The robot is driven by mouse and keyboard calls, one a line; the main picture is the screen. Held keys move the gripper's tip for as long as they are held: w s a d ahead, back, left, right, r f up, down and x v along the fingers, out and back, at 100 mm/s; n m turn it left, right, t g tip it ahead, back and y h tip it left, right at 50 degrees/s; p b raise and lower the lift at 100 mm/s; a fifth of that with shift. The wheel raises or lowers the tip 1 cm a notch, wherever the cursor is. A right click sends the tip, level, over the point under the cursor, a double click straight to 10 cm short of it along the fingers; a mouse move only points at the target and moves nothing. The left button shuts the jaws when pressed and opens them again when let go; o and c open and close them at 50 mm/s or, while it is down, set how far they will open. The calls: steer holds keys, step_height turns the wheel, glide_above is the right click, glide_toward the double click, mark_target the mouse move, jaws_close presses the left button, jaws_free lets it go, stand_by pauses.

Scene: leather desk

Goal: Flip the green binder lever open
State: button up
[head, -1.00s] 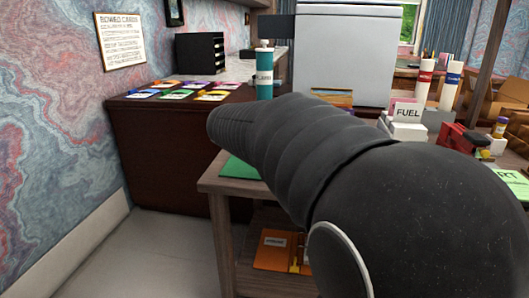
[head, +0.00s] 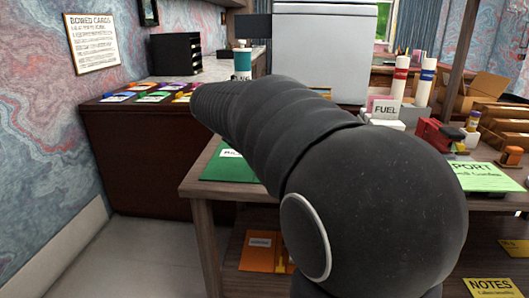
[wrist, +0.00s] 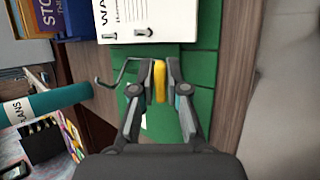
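The green binder (wrist: 200,100) lies on the wooden desk in the wrist view. It also shows in the head view (head: 225,168), partly hidden behind my arm. Its yellow lever (wrist: 160,82) lies between the two fingers of my gripper (wrist: 160,72) in the wrist view. Both fingertips are very close beside the lever. I cannot tell whether they press on it. A thin dark bent rod (wrist: 121,68) shows left of the fingers. In the head view my arm hides the gripper and lever.
In the wrist view a white labelled box (wrist: 150,20) stands at the binder's upper edge, and a teal cylinder (wrist: 50,103) lies to the left. In the head view an orange binder (head: 262,250) is on the shelf below. A red stapler-like item (head: 435,133) stands right.

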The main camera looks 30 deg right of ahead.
stand_by(0.3)
steer(key=v, duration=1.2)
